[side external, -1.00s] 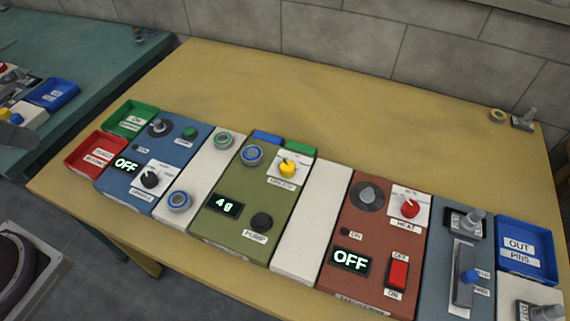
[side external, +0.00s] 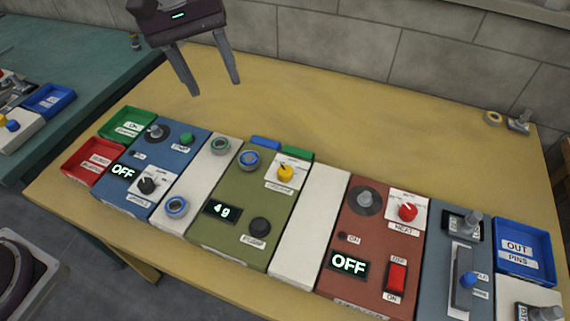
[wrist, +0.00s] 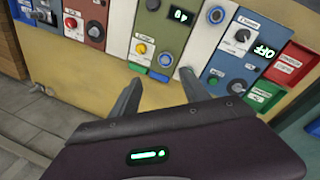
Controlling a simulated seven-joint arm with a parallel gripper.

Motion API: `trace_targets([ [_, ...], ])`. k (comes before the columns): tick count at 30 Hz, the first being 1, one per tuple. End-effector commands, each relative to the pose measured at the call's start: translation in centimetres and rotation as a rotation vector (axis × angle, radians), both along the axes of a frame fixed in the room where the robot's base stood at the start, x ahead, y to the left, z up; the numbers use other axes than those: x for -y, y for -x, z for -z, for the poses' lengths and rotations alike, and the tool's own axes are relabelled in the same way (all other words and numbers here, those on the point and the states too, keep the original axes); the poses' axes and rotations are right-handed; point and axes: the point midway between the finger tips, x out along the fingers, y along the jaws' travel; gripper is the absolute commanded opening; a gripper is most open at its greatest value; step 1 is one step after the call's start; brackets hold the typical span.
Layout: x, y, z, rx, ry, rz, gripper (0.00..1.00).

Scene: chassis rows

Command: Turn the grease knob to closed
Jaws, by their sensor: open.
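A yellow knob (side external: 286,173) sits on a white plate at the upper right of the green panel (side external: 235,180); the small label below it appears to read grease. It also shows in the wrist view (wrist: 141,48). Its exact pointing direction is too small to tell. My gripper (side external: 216,89) is open and empty, high above the back of the yellow table, behind and left of the knob in the side view. In the wrist view its two fingers (wrist: 160,77) are spread apart, and the knob lies beyond them, touched by neither.
Left is a blue panel (side external: 180,160) with a black knob (side external: 147,185) and an OFF display. Right is a red-brown panel (side external: 335,290) with a red knob (side external: 408,211) and a red switch (side external: 397,277). Coloured trays stand at both ends. The table's back (side external: 330,110) is largely clear.

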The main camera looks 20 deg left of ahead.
Motion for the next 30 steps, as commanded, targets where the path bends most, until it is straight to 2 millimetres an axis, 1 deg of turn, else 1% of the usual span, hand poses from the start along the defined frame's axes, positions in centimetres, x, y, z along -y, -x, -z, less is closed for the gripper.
trace_targets([
  [1,2.4,-1.9,3.4,-0.041,-0.031,-0.026,0.54],
  [2,3.7,-2.8,5.2,-0.058,-0.047,-0.047,0.54],
  [3,5.3,-3.6,7.6,-0.077,-0.070,-0.071,0.54],
  [6,8.6,-4.6,12.7,-0.103,-0.121,-0.103,0.54],
  [9,10.5,-4.8,15.8,-0.114,-0.153,-0.117,0.54],
  [12,11.1,-4.7,17.4,-0.117,-0.165,-0.122,0.54],
  [14,11.1,-4.7,18.3,-0.118,-0.166,-0.124,0.54],
  [18,11.1,-4.7,21.1,-0.118,-0.165,-0.124,0.54],
  [21,11.0,-4.7,22.7,-0.117,-0.165,-0.123,0.54],
  [25,11.0,-4.8,23.8,-0.115,-0.163,-0.122,0.54],
  [30,11.0,-4.8,23.9,-0.115,-0.163,-0.122,0.54],
])
